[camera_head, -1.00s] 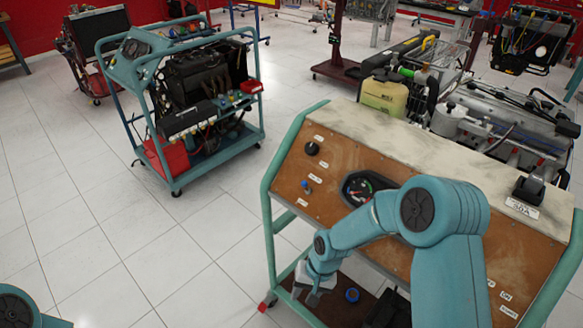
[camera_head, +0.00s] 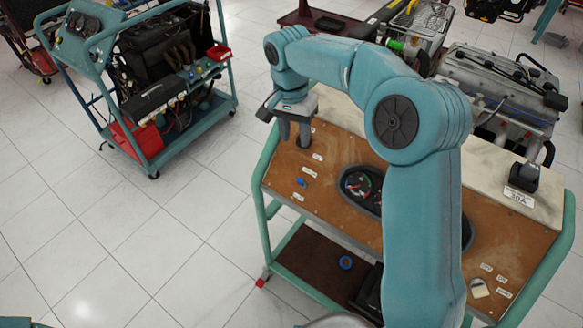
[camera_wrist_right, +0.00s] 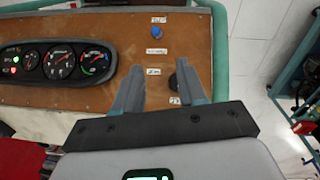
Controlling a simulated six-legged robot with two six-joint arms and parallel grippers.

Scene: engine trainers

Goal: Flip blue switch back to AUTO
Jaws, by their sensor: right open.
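The small blue switch (camera_head: 300,182) sits on the left part of the brown control panel (camera_head: 420,225), near small white labels. In the right wrist view the blue switch (camera_wrist_right: 156,31) lies beyond the fingertips, untouched. My right gripper (camera_head: 293,140) is above the panel's upper left corner, behind the switch. In the wrist view its two fingers (camera_wrist_right: 160,70) are apart and empty, with a black knob (camera_wrist_right: 181,78) close to the right-hand finger. The switch's exact position and its label text are too small to tell. My left gripper is out of view.
A gauge cluster (camera_head: 362,187) is beside the switch on the panel, partly hidden by my right arm. Teal frame rails (camera_head: 262,205) edge the trainer. Another engine trainer (camera_head: 150,85) stands at the back left, with clear tiled floor between.

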